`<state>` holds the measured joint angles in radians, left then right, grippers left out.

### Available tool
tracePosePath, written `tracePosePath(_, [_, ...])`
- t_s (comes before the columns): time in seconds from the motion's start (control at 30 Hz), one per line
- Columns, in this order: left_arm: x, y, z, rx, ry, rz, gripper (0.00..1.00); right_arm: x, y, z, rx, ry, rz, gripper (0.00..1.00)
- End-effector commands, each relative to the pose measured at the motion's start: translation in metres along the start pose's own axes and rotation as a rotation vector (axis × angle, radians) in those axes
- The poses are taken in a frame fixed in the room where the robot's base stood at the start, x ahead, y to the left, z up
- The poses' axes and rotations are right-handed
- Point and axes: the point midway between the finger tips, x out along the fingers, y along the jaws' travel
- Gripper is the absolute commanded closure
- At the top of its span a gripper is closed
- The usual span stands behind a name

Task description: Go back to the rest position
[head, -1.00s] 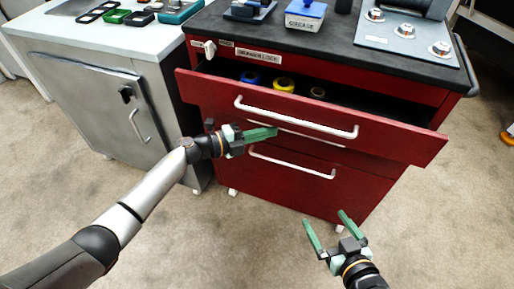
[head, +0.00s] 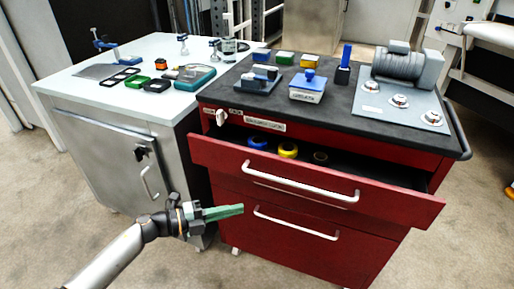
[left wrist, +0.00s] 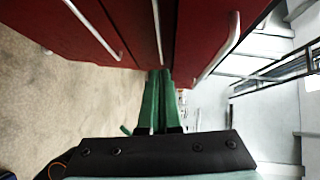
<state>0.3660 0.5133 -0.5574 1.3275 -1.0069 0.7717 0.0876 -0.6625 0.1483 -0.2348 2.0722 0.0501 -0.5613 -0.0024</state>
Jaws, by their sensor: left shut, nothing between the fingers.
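My left gripper (head: 222,212) is shut and empty in the head view. Its green fingers point right, in front of the red cabinet (head: 300,229). The left wrist view shows the same green fingers (left wrist: 158,95) pressed together, with the red drawer fronts and their handles beyond them. I cannot tell from these views whether the fingertips touch the cabinet. My right gripper is not in the head view now.
The cabinet's top drawer (head: 315,180) stands open, with blue and yellow rolls (head: 288,150) inside. A grey cabinet (head: 115,140) with a white top stands to the left. A motor unit (head: 408,66) sits on the black top. Carpet floor (head: 40,190) is free at left.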

Motion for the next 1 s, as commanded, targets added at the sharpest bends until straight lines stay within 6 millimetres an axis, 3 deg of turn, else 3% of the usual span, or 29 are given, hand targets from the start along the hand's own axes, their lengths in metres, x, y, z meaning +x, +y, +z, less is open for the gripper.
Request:
tracePosePath(0.23, [0.006, -0.001, -0.012, -0.100, -0.059, -0.090, 1.00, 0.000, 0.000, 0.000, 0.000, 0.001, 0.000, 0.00])
tracePosePath(0.37, [0.004, 0.002, -0.025, -0.331, -0.208, -0.242, 1.00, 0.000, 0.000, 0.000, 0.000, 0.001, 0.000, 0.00])
tracePosePath(0.47, [-0.011, 0.016, -0.030, -0.573, -0.369, -0.342, 1.00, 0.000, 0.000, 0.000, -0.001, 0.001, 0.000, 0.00])
tracePosePath(0.67, [-0.056, 0.077, -0.056, -1.076, -0.683, -0.404, 1.00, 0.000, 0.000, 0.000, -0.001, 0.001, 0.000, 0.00])
tracePosePath(0.8, [-0.083, 0.120, -0.088, -1.363, -0.842, -0.370, 1.00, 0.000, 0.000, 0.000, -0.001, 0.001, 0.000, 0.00])
tracePosePath(1.0, [-0.113, 0.166, -0.148, -1.703, -1.001, -0.271, 1.00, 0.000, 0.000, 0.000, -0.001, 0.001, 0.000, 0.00])
